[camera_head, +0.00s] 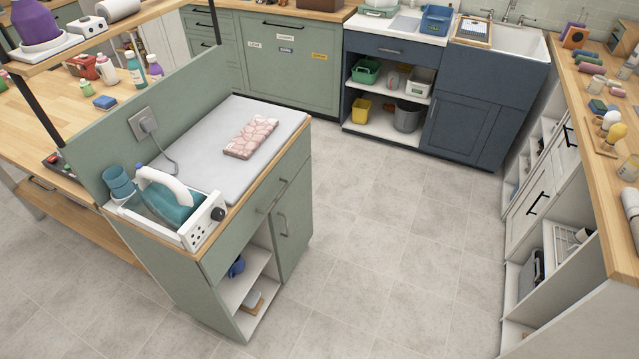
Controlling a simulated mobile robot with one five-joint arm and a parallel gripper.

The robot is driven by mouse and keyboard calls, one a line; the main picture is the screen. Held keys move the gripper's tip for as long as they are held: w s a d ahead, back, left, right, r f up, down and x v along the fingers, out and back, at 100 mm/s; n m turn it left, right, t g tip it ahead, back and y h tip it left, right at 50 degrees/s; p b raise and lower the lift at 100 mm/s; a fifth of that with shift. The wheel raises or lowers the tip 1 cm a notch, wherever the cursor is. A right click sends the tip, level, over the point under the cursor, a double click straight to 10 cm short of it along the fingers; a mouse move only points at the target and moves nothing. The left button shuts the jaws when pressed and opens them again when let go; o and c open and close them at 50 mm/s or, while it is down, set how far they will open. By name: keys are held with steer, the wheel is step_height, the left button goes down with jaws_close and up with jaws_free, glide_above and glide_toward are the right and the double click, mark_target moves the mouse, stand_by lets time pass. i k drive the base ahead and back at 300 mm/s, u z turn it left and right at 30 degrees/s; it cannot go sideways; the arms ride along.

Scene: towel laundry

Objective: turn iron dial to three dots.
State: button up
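A teal iron with a white handle (168,196) sits in a white holder (192,236) at the near left end of the green cabinet. A round black dial (217,213) is on the holder's right front face. The dots and the dial's setting are too small to read. A cord runs from the iron area to a plug in a wall socket (143,123) on the green back panel. My gripper is not in view.
A folded pink patterned towel (251,137) lies on the grey ironing surface (208,158) beside the iron. The tiled floor (390,230) is clear between the green cabinet and the right counter (600,190).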

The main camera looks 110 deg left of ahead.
mark_target(218, 214)
steer(key=u, duration=5.15)
steer(key=k, duration=0.2)
steer(key=u, duration=0.45)
steer(key=i, duration=0.1)
steer(key=z, duration=0.15)
